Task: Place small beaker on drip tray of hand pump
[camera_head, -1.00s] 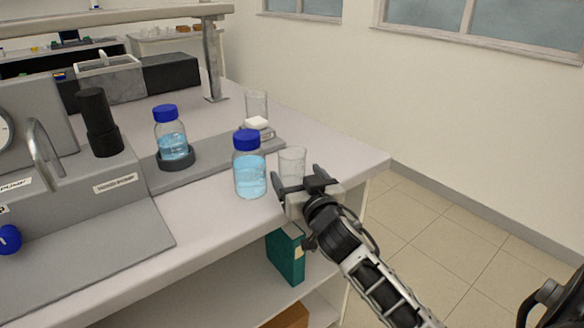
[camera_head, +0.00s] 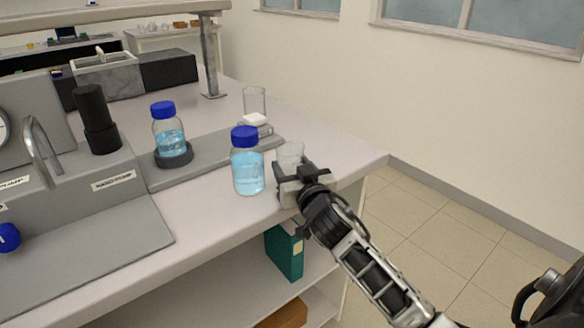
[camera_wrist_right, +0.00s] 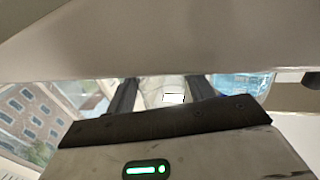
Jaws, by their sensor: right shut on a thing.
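The small clear beaker (camera_head: 290,156) stands at the right front of the bench. My right gripper (camera_head: 293,174) is around it from the front, shut on it. In the right wrist view the beaker (camera_wrist_right: 153,94) shows faintly between the two dark fingers (camera_wrist_right: 160,97). I cannot tell whether the beaker touches the bench. The grey pump housing (camera_head: 105,190) is at the left, with a label that seems to read hand pump, a curved metal spout (camera_head: 40,150) and a black cylinder (camera_head: 97,120). A flat grey plate (camera_head: 110,240) lies in front of it, apparently the drip tray, empty. My left gripper is out of view.
A blue-capped bottle (camera_head: 247,165) stands just left of the gripper. Another bottle (camera_head: 168,132) sits in a dark ring on a grey strip. A taller beaker (camera_head: 254,101) and a small scale-like device (camera_head: 256,125) are behind. The bench edge is close to the gripper.

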